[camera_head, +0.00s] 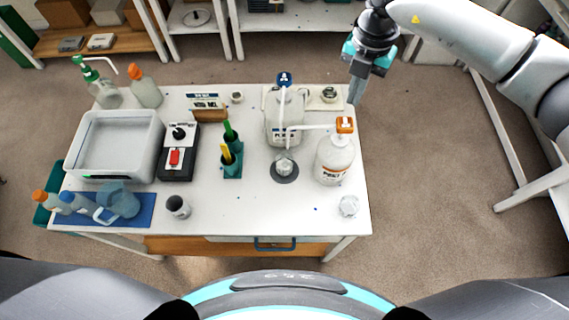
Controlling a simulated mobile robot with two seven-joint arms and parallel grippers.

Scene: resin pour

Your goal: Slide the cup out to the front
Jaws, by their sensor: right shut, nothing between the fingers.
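A clear cup (284,165) stands on a dark round pad (285,178) near the middle of the white table. It is just in front of a white jug (284,118) with a blue pump and left of a white bottle (335,160) with an orange pump. Spouts from both pumps reach toward the space over the cup. A second clear cup (348,206) stands at the front right corner. My right gripper (356,98) is shut and empty, beyond the table's back right corner and apart from the cups. My left gripper is not in view.
The white table (250,210) has free room in front of the pad. A grey cup (178,206), a holder with green and yellow tools (231,165), a black device (179,152) and a clear bin (115,147) stand to the left.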

